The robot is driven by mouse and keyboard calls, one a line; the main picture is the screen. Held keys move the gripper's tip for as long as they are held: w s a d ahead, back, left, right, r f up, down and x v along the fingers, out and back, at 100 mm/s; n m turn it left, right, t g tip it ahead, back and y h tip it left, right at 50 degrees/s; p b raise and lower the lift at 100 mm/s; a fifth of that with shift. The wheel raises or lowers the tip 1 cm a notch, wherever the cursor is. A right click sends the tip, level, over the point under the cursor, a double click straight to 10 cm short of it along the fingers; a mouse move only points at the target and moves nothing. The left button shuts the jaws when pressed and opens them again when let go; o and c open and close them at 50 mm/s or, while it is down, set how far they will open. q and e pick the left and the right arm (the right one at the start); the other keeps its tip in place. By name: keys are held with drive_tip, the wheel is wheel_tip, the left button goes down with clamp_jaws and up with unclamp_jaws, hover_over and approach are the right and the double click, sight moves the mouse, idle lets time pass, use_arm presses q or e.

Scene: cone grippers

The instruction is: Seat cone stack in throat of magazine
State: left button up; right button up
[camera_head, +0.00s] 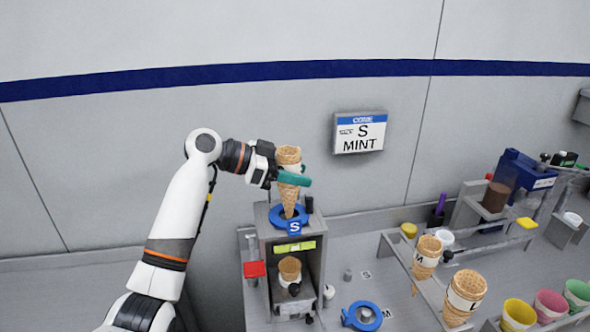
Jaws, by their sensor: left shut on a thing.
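The cone stack (289,156) is a tan waffle stack, upright with its tip down. My left gripper (293,178) has teal fingers and is shut on the stack, below its rim. The magazine (264,228) is a grey upright housing with a blue throat ring (274,218) on top and a blue "S" tag. The stack's tip is at the ring's opening; how deep it reaches inside is hard to tell. Another cone (290,267) shows in the magazine's lower opening. My right gripper is not in view.
A wall sign (360,132) reads "S MINT". A rack on the right holds an "M" cone stack (428,250) and an "L" cone stack (465,291). A loose blue ring (348,317) lies on the counter near an "M" label. Coloured cups stand at the lower right.

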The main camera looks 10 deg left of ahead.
sight(290, 198)
use_arm(q)
drive_tip(key=shift+f+b, duration=1.9)
drive_tip(key=shift+f, duration=1.3)
drive_tip(key=o, duration=0.8)
drive_tip(key=shift+o, duration=0.2)
drive_tip(key=shift+s+a+r, duration=0.15)
drive_tip(key=shift+s+a, duration=0.05)
drive_tip(key=shift+a, duration=0.3)
drive_tip(key=b+v, duration=0.3)
drive_tip(key=v, duration=0.8)
drive_tip(key=shift+r, duration=0.2)
drive_tip(key=shift+d, duration=0.1)
